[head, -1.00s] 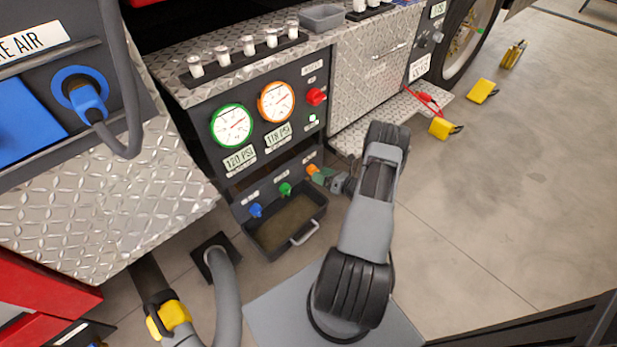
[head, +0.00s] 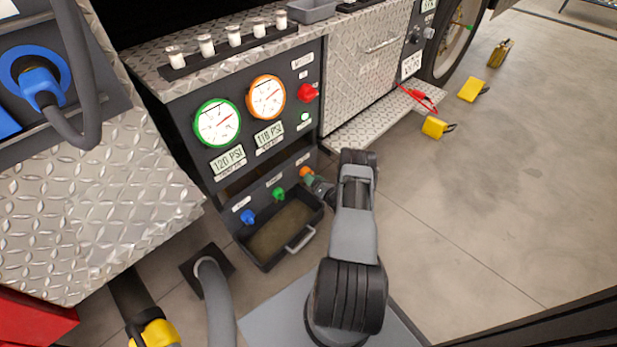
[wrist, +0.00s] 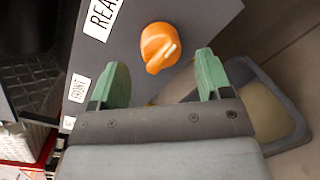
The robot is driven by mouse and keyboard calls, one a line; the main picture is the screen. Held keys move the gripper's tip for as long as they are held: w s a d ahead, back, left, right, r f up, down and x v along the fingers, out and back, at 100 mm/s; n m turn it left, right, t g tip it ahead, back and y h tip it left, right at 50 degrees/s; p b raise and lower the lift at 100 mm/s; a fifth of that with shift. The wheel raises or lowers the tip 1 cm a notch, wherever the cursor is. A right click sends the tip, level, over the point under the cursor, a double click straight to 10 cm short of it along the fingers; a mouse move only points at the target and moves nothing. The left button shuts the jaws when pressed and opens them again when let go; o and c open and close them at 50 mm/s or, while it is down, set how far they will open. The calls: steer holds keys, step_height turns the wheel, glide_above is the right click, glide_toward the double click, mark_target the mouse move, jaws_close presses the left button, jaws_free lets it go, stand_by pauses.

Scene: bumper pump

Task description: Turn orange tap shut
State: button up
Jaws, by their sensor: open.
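The orange tap (wrist: 160,46) is a round knob with a pointer marked by a pale line, on the dark panel beside a label that begins "REA". In the head view the orange tap (head: 305,171) is at the right end of the row of taps, right by my gripper (head: 314,181). In the wrist view my gripper (wrist: 156,82) is open, its two green fingers apart. The tap shows beyond and between the fingertips, and I see no contact. The gripper is empty.
A green tap (head: 279,194) and a blue tap (head: 247,217) sit left of the orange one. A dark drip tray (head: 262,266) with a handle lies below the taps. Two gauges and a red knob (head: 308,92) are above.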

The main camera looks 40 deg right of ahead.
steer(key=shift+w+a+b, duration=0.15)
steer(key=shift+w+b, duration=0.2)
steer(key=shift+w, duration=1.35)
steer(key=c, duration=0.9)
